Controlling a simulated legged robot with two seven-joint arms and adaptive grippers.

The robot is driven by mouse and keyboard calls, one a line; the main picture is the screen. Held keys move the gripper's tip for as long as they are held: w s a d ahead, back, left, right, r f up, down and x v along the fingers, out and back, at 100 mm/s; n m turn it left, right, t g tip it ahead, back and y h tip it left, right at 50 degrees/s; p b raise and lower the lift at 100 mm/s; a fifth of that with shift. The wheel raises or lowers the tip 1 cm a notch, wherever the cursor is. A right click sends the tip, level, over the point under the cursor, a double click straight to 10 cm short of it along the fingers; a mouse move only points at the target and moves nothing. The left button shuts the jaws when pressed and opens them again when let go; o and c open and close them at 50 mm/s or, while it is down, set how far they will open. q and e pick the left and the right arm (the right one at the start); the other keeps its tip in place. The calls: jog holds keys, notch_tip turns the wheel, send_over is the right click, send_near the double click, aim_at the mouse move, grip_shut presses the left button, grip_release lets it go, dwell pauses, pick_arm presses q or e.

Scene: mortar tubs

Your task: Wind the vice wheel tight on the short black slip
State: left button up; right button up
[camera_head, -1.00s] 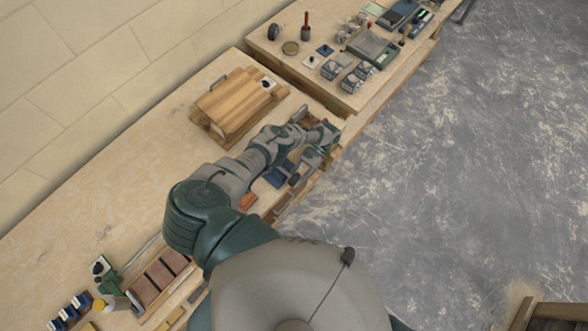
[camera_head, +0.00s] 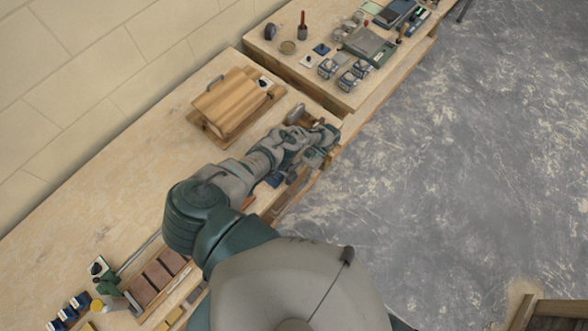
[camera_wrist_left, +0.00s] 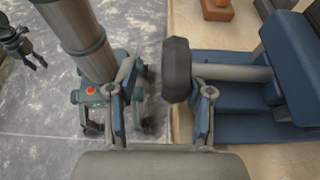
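The blue vice (camera_wrist_left: 240,92) fills the right of the left wrist view, with a grey screw running left to its dark wheel (camera_wrist_left: 177,70). In the head view, blue parts of the vice (camera_head: 274,180) show beside my arm near the bench's front edge. My left gripper (camera_wrist_left: 162,105) is open. Its fingers are apart, and the wheel shows just beyond them, nearer the right finger; contact cannot be told. In the head view the left gripper (camera_head: 320,150) is over the vice. My right gripper (camera_wrist_left: 24,50) hangs open and empty over the floor. I cannot make out the black slip.
An orange-brown block (camera_wrist_left: 217,9) is near the vice. Several tools and small boxes (camera_head: 345,75) crowd the far bench. A rack of brown blocks (camera_head: 158,277) stands at lower left. Bare bench lies left.

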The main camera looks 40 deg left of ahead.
aim_at(293, 175)
pick_arm(q)
jog(key=shift+r, duration=0.1)
jog(key=shift+a, duration=0.45)
jog(key=shift+a+r, duration=0.15)
jog(key=shift+r, duration=0.1)
jog(key=r, duration=0.8)
jog(key=shift+d+r, duration=0.1)
jog(key=shift+d, duration=0.2)
jog(key=shift+a+r, duration=0.15)
jog(key=shift+r, duration=0.4)
